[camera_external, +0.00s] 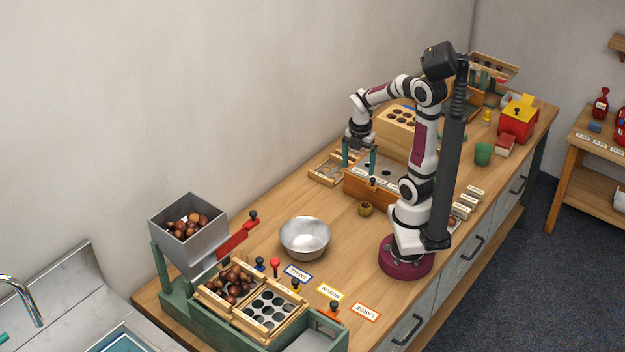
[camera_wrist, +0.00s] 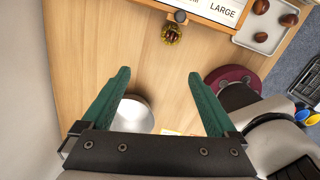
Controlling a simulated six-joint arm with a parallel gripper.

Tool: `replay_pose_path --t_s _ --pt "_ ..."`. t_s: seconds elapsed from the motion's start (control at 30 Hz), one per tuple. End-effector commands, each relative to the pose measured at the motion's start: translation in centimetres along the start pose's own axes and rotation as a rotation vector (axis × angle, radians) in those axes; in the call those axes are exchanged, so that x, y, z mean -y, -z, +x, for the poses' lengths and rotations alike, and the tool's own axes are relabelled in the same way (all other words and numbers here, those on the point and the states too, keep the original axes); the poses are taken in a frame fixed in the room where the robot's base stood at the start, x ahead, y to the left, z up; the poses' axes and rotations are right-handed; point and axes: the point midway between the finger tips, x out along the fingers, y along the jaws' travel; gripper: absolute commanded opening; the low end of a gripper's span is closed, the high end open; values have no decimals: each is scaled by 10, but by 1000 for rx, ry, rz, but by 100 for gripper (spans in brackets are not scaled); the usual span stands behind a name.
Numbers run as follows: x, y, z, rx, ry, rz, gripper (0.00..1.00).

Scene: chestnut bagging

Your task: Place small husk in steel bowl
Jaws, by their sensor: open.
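The small husk (camera_external: 365,209) is a small brownish-green round thing on the wooden table, just in front of the wooden box. It also shows near the top centre of the wrist view (camera_wrist: 172,35). The steel bowl (camera_external: 305,238) stands upright on the table to its left and looks empty. In the wrist view the bowl (camera_wrist: 134,112) is partly hidden by my left finger and the gripper body. My gripper (camera_external: 359,172) has its green fingers spread and empty, pointing down above the table behind the husk. The fingers (camera_wrist: 160,73) hold nothing in the wrist view.
A wooden box (camera_external: 365,192) with labels and a dark knob stands close behind the husk. A grey hopper (camera_external: 207,257) of chestnuts and sorting trays stand at the left. Size cards (camera_external: 299,272) lie before the bowl. Table between bowl and husk is clear.

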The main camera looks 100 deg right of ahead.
Motion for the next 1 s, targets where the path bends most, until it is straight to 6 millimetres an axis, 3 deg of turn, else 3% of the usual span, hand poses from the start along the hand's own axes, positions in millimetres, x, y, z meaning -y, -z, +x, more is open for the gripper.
replay_pose_path --t_s 0.07,0.17,0.5,0.67,0.9,1.0 --pt "16 -18 13 -29 16 -30 94" --pt "26 -27 22 -47 20 -65 94" --pt "29 -23 108 -54 25 -74 94" --pt "28 -23 129 -51 22 -74 94" --pt "25 -27 173 -50 22 -75 94" --pt "25 -27 179 -47 19 -74 94"
